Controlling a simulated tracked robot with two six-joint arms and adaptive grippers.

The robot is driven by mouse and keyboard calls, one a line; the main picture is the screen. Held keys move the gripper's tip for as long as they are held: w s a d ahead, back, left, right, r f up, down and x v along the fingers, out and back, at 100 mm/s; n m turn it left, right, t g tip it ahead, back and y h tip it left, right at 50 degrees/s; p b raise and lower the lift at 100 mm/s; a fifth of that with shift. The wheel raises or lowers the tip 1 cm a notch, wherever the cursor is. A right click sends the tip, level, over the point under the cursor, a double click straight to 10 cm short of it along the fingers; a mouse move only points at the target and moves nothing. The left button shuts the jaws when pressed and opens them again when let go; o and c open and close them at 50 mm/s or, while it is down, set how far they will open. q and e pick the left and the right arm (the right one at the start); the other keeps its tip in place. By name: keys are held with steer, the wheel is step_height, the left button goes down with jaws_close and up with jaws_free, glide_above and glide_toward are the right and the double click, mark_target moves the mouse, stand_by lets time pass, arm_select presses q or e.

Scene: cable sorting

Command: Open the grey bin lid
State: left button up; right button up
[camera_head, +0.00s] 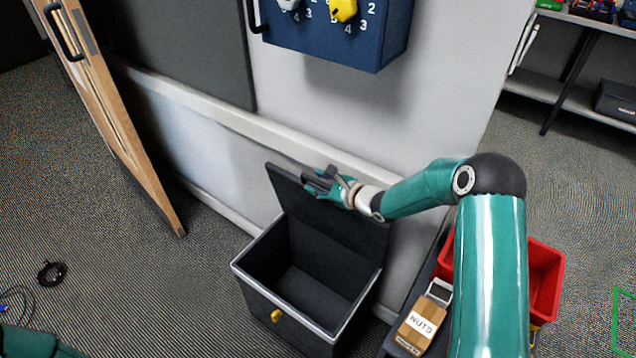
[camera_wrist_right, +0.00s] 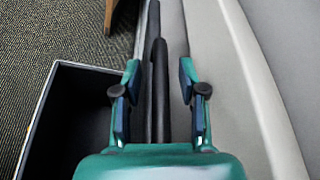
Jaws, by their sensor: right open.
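The dark grey bin (camera_head: 290,322) stands on the floor in the middle of the head view, with a light grey rim and a yellow latch (camera_head: 276,315) on its front. Its lid (camera_head: 335,245) is raised, standing steeply up at the back near the wall, and the dark inside looks empty. My right gripper (camera_head: 318,181) is open at the lid's upper edge. In the right wrist view the lid's edge (camera_wrist_right: 158,95) runs between the spread fingers, with a gap on each side. My left gripper is not in view.
A red bin (camera_head: 545,280) and a box marked NUTS (camera_head: 422,322) are at the right, partly behind my right arm. A blue panel box (camera_head: 340,35) hangs on the wall above. A wooden board (camera_head: 125,130) leans at the left. A black cable coil (camera_head: 51,273) lies on the floor.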

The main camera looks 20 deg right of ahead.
steer(key=shift+s, duration=0.1)
steer(key=v, duration=1.1)
steer(key=shift+s+d, duration=0.25)
steer(key=shift+s, duration=0.05)
steer(key=shift+r, duration=0.15)
